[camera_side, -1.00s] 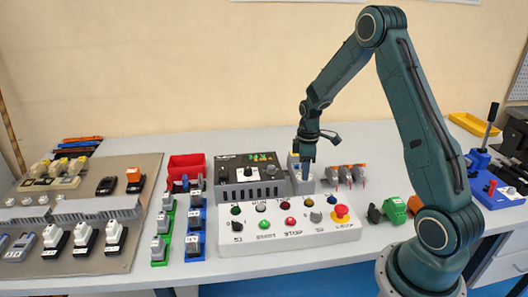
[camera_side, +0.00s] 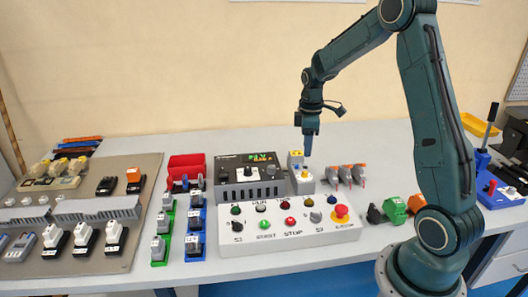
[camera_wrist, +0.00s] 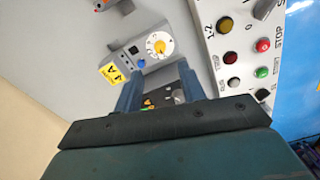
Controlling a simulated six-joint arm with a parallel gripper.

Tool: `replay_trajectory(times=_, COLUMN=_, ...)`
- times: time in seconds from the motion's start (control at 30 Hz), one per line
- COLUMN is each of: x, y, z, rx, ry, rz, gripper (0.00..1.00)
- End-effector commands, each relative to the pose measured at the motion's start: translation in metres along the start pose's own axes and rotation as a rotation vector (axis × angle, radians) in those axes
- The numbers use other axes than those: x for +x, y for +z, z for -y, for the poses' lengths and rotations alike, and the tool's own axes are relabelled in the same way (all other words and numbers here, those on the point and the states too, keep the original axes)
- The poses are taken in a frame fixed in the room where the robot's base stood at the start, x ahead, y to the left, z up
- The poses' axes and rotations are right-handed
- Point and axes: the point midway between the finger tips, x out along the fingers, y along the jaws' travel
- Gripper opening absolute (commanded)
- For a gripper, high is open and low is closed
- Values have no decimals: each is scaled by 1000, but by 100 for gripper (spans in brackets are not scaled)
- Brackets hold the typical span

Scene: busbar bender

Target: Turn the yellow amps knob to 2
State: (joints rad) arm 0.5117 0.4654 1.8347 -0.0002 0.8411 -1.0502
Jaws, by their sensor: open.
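The yellow amps knob (camera_wrist: 159,46) sits on a white round dial on a small grey unit with a blue button and a yellow "4 A" label (camera_wrist: 113,72). The dial's numbers and the knob's pointing are too small to read surely. In the side view the knob (camera_side: 305,173) is at the front of the grey unit (camera_side: 300,184), behind the control box. My gripper (camera_side: 308,153) points down above the unit, clear of the knob. In the wrist view my gripper (camera_wrist: 158,75) is open and empty, its two blue fingers apart, with the knob just beyond their tips.
A dark power supply (camera_side: 250,178) with a lit display stands left of the unit. A white button box (camera_side: 290,226) lies in front, with a red emergency stop (camera_side: 341,211). Several grey-orange connectors (camera_side: 346,175) stand close on the right. The table behind is clear.

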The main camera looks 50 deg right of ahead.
Motion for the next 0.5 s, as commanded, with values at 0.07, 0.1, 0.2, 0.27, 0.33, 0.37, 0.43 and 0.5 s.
replay_trajectory(times=0.07, x=-14, y=-1, z=-1, rx=0, ry=5, rz=-3, gripper=40)
replay_trajectory(times=0.1, x=-20, y=0, z=-1, rx=0, ry=3, rz=-2, gripper=40)
replay_trajectory(times=0.2, x=-32, y=0, z=-1, rx=0, ry=3, rz=-2, gripper=40)
replay_trajectory(times=0.27, x=-38, y=0, z=-1, rx=0, ry=3, rz=-2, gripper=40)
replay_trajectory(times=0.33, x=-42, y=0, z=0, rx=0, ry=1, rz=-1, gripper=40)
replay_trajectory(times=0.37, x=-44, y=0, z=0, rx=0, ry=1, rz=-1, gripper=40)
replay_trajectory(times=0.43, x=-47, y=0, z=0, rx=0, ry=2, rz=-1, gripper=40)
replay_trajectory(times=0.5, x=-48, y=0, z=0, rx=0, ry=1, rz=-1, gripper=40)
